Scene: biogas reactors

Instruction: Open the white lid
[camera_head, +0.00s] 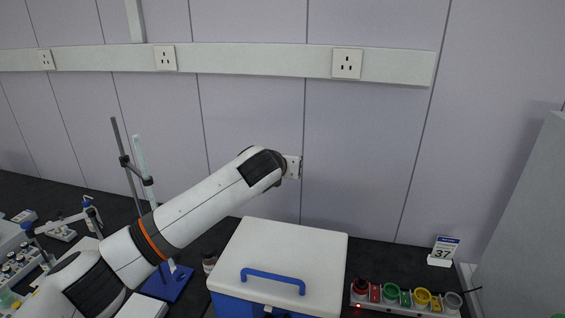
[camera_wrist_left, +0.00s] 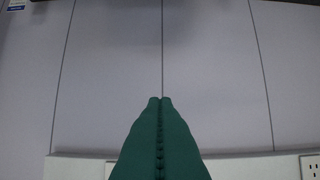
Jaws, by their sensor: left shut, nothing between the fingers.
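The white lid (camera_head: 287,250) lies closed on a blue box (camera_head: 232,306) at the bottom middle of the head view, with a blue handle (camera_head: 273,276) along its near side. My left arm reaches in from the left, and its wrist end is above and behind the lid, close to the wall. My left gripper's green fingers (camera_wrist_left: 160,102) show in the left wrist view, pressed together with nothing between them. That view shows only wall beyond the fingers, not the lid. In the head view the left fingers cannot be made out. My right gripper is in neither view.
Right of the box stands a row of coloured round buttons (camera_head: 404,298), with a small calendar (camera_head: 443,251) behind it. A stand with a blue base (camera_head: 167,283) is left of the box. A grey panel (camera_head: 530,220) rises at the right. Wall sockets (camera_head: 347,64) sit on a white rail.

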